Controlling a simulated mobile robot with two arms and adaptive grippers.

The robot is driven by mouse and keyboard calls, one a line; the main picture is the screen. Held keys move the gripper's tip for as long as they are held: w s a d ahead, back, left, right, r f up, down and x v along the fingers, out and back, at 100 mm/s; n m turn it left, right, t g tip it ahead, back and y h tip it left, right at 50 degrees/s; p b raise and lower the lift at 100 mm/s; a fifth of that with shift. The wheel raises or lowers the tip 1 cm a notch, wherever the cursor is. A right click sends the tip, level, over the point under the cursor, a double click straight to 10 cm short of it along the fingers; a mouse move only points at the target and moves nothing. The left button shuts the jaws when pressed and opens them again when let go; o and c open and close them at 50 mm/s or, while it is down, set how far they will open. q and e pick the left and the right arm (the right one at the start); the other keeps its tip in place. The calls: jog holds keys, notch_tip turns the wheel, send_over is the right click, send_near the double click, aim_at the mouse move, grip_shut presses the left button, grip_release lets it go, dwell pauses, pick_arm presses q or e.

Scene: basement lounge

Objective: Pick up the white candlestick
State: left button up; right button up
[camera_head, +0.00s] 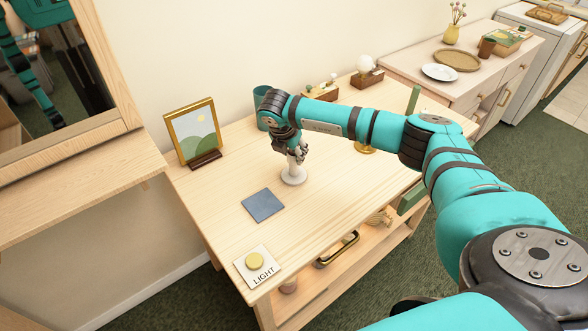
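The white candlestick (294,176) stands upright on the light wooden table (330,205), with its round base on the tabletop. My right gripper (298,155) reaches down from above, its fingers at the candlestick's upper part. The fingers and wrist hide the candlestick's top, and I cannot tell whether the fingers are closed on it. My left gripper is not in view.
A framed picture (194,134) stands at the table's back left and a teal cup (263,108) behind my wrist. A blue-grey square (262,205) and a LIGHT button plate (257,266) lie in front. A brass-coloured base (364,149) shows beneath my forearm.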

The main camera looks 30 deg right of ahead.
grip_shut()
